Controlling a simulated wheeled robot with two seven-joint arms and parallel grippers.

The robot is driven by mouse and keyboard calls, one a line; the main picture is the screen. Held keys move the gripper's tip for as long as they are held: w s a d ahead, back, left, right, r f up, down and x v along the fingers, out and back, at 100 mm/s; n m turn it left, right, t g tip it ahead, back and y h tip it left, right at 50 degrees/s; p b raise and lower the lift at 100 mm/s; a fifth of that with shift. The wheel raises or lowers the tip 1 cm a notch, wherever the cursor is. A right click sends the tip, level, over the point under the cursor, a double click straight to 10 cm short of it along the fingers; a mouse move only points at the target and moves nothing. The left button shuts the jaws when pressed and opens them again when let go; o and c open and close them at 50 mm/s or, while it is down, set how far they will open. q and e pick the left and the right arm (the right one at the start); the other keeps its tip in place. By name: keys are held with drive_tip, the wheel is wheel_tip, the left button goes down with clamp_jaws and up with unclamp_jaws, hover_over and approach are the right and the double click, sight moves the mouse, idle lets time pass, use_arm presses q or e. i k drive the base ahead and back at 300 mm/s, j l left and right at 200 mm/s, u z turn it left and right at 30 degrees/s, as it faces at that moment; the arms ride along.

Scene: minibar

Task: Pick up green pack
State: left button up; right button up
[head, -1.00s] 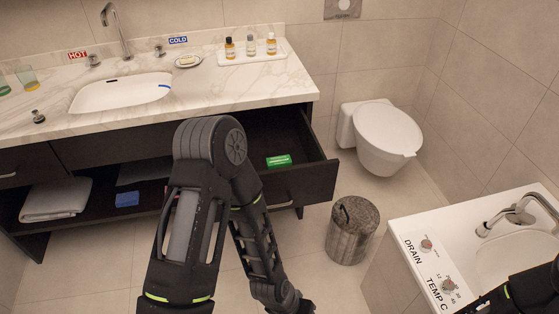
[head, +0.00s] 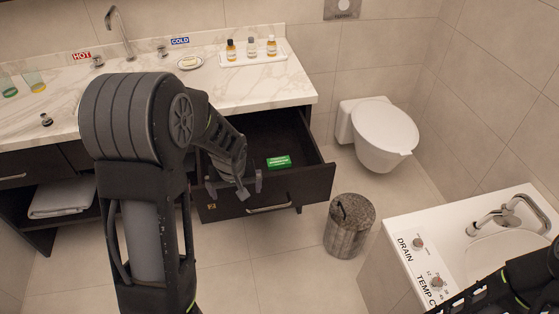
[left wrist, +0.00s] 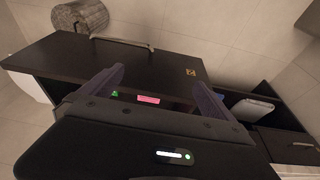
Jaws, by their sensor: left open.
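The green pack (head: 278,161) is a small green box lying inside the open dark drawer (head: 262,200) in the head view. My left gripper (head: 236,188) is open and empty, with its fingers at the drawer's front panel, left of the pack and apart from it. In the left wrist view its two fingers (left wrist: 157,88) stand apart. A pink item (left wrist: 148,99) and a small green patch (left wrist: 114,94) show between them; I cannot tell whether that patch is the pack. My right arm enters at the lower right of the head view; its gripper is not visible.
The marble counter (head: 222,95) overhangs the back of the drawer. A bin (head: 350,226) stands on the floor right of the drawer, with the toilet (head: 382,135) behind. A folded towel (head: 62,198) lies on the lower shelf.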

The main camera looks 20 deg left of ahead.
sight(284, 162)
drive_tip(key=i, duration=0.95)
